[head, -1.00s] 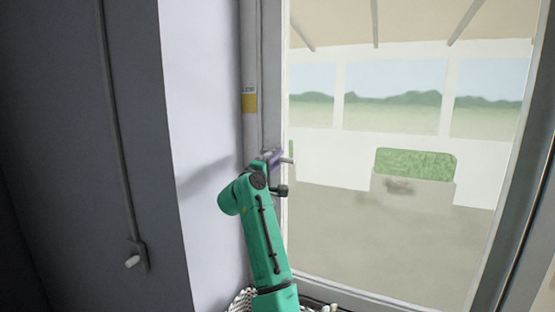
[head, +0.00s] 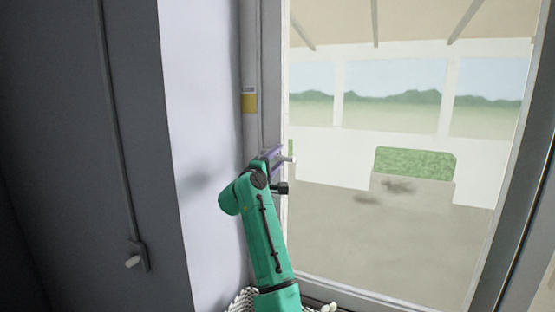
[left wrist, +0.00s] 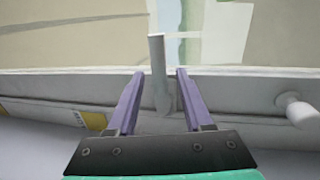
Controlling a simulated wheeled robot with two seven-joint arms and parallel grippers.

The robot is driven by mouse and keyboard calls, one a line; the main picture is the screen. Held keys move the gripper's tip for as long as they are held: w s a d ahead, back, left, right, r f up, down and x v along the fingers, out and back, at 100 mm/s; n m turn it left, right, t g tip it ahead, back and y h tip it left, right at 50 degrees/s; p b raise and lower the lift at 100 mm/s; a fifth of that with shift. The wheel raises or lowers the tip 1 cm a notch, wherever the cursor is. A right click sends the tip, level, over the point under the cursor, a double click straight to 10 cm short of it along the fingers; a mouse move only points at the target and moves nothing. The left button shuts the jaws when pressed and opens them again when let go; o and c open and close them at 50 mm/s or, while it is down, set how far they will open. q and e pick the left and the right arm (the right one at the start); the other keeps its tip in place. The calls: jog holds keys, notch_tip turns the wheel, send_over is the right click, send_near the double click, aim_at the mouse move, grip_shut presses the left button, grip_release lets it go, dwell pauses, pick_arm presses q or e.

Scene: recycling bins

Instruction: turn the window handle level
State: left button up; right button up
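The window handle is a grey-white lever on the window's left frame. In the left wrist view the window handle (left wrist: 157,62) stands between my two purple fingers, with a gap on each side. In the head view only its pale end (head: 288,159) shows, pointing to the right over the glass, roughly level. The rest is hidden behind my gripper. My left gripper (head: 273,158) is at the frame, around the handle; in the left wrist view the left gripper (left wrist: 160,74) is open. My right gripper is not in view.
A white knob (left wrist: 296,109) sits on the frame to the right in the left wrist view. A yellow label (head: 249,102) is on the frame above my gripper. A dark panel (head: 70,150) with a rod and small handle (head: 134,261) stands at left. The window glass (head: 380,250) fills the right.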

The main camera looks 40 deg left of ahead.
pick_arm(q)
jog(key=shift+s+f, duration=0.15)
jog(key=shift+s, duration=0.1)
jog(key=b+v, duration=0.6)
jog(key=v, duration=0.8)
